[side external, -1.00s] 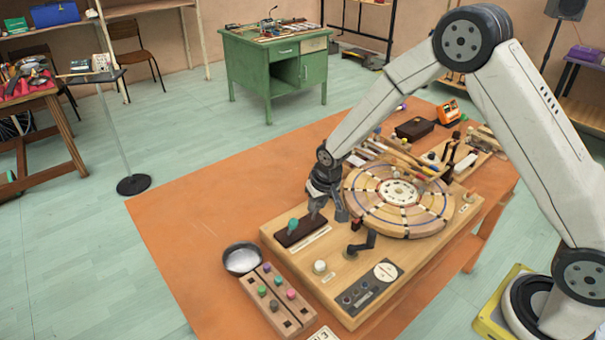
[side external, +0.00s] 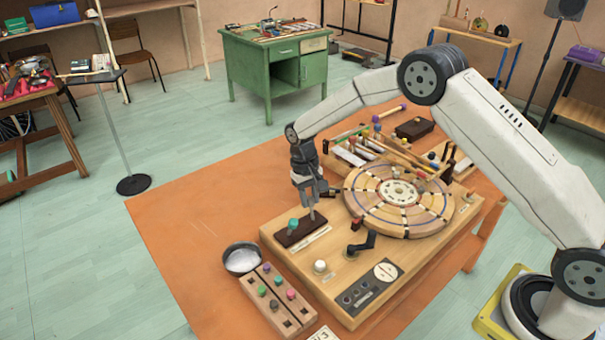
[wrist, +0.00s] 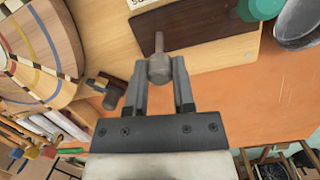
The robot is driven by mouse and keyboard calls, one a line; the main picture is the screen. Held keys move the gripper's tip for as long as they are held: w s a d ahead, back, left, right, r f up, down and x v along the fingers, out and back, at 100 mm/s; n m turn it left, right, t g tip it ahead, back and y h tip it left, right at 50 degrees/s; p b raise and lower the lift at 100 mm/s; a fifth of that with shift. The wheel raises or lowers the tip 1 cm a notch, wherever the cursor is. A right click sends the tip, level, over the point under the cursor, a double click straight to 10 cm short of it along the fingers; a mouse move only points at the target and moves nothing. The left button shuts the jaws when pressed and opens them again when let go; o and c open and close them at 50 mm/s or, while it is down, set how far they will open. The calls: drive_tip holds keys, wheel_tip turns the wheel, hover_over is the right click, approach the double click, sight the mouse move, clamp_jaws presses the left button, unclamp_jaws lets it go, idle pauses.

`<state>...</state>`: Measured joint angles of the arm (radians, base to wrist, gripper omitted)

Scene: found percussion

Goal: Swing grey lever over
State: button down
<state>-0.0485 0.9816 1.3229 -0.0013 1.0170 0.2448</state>
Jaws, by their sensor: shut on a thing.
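The grey lever (wrist: 157,44) rises from a dark brown block, and its rounded top (wrist: 159,70) sits between the jaws in the wrist view. My gripper (wrist: 159,78) is shut on this lever, with one finger on each side. In the side view my gripper (side external: 312,194) is above the right end of the dark block (side external: 298,233), and the lever's thin grey stem (side external: 311,212) shows below it. The green knob (side external: 293,225) stands on the same block to the left; it also shows in the wrist view (wrist: 262,8).
A round segmented wooden disc (side external: 400,202) lies right of my gripper. A black crank (side external: 362,243) is in front of it. A dark bowl (side external: 242,258) and a wooden strip with coloured pegs (side external: 276,297) lie to the front left. Mallets (side external: 380,130) stand behind.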

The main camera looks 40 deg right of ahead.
drive_tip(key=shift+w+f+g, duration=0.1)
drive_tip(key=shift+w+g, duration=0.35)
drive_tip(key=shift+g, duration=0.25)
drive_tip(key=shift+c, duration=2.2)
unclamp_jaws()
drive_tip(key=v, duration=0.7)
drive_tip(key=shift+w+r, duration=0.25)
drive_tip(key=shift+r, duration=0.1)
drive_tip(key=shift+s, duration=0.1)
